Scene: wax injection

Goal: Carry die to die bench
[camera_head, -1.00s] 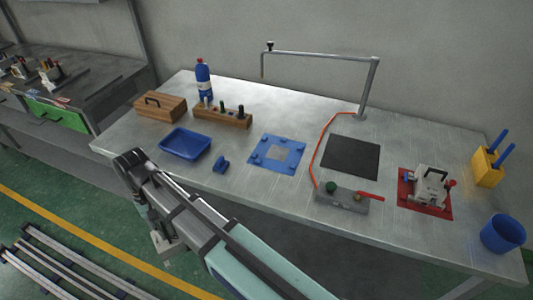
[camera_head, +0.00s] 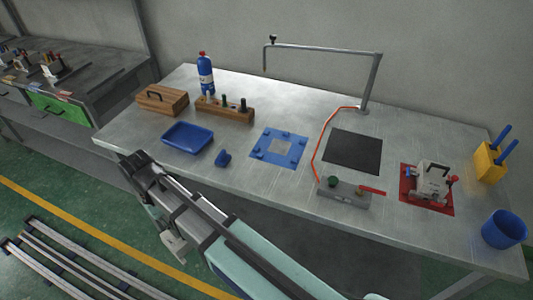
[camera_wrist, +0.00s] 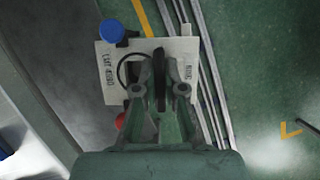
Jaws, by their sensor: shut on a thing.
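My gripper (camera_wrist: 160,88) is shut on the dark handle of the die in the wrist view. The die (camera_wrist: 114,72) is a pale grey block with lettering on its face, a blue knob (camera_wrist: 112,31) at one corner and a red one (camera_wrist: 120,121) by my finger. It hangs over the floor, apart from any bench. In the head view the die (camera_head: 175,248) shows below my arm, in front of the steel bench; my fingers are hidden there. The steel bench (camera_head: 230,85) carries a blue mat (camera_head: 262,153) and a second die (camera_head: 431,180) on a red mat (camera_head: 410,195).
The steel bench also holds a blue tray (camera_head: 187,138), wooden box (camera_head: 162,101), black mat (camera_head: 353,150), blue cup (camera_head: 504,229) and tall bent pipe (camera_head: 368,80). A dark bench (camera_head: 95,85) with other dies stands left. Metal rails (camera_head: 60,262) lie on the floor.

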